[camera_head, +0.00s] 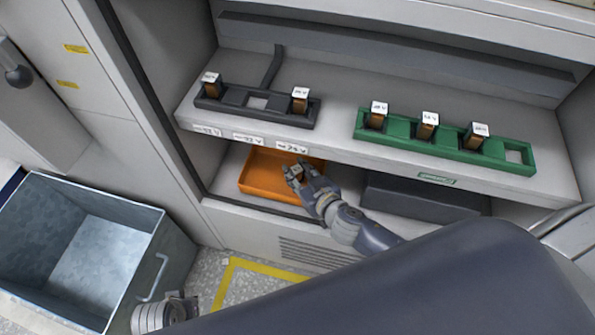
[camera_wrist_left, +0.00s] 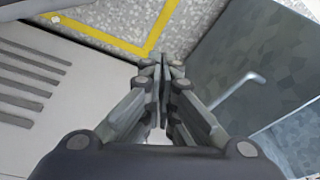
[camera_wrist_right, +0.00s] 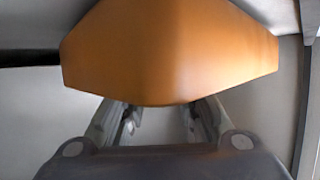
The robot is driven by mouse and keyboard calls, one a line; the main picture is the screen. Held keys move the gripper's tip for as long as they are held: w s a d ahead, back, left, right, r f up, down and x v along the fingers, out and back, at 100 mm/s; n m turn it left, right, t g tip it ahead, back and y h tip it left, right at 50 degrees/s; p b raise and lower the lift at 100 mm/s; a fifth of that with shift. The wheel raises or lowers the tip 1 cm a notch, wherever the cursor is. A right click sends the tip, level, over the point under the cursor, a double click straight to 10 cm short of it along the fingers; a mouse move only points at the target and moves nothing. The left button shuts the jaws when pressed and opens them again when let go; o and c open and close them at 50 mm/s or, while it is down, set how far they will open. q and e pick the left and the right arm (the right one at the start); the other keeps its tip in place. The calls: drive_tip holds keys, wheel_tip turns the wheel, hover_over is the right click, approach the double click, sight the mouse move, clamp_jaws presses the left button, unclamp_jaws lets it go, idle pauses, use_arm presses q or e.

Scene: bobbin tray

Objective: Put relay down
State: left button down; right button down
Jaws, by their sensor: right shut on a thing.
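My right gripper (camera_head: 297,173) is over the orange tray (camera_head: 258,185) on the lower shelf. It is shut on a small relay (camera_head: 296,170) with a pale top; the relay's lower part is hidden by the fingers. In the right wrist view the orange tray (camera_wrist_right: 170,50) covers the fingertips and the relay, so I cannot tell whether the relay touches the tray floor. My left gripper (camera_wrist_left: 165,75) is shut and empty above the floor. In the head view only part of my left arm shows, at the bottom.
On the upper shelf, a dark rack (camera_head: 258,113) holds two relays around an empty slot. A green rack (camera_head: 400,127) holds three relays, with its right slot empty. A dark box (camera_head: 425,199) is right of the orange tray. A metal bin (camera_head: 135,270) stands at the left.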

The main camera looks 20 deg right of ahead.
drive_tip(key=c, duration=1.2)
unclamp_jaws()
drive_tip(key=shift+c, duration=0.2)
use_arm(q)
drive_tip(key=shift+r, duration=0.1)
use_arm(e)
drive_tip(key=shift+r, duration=0.15)
use_arm(q)
drive_tip(key=f, duration=0.2)
drive_tip(key=s+f+p, duration=0.1)
drive_tip(key=f, duration=0.1)
drive_tip(key=shift+a, duration=0.1)
use_arm(e)
drive_tip(key=v, duration=1.2)
use_arm(q)
drive_tip(key=shift+s+f, duration=0.1)
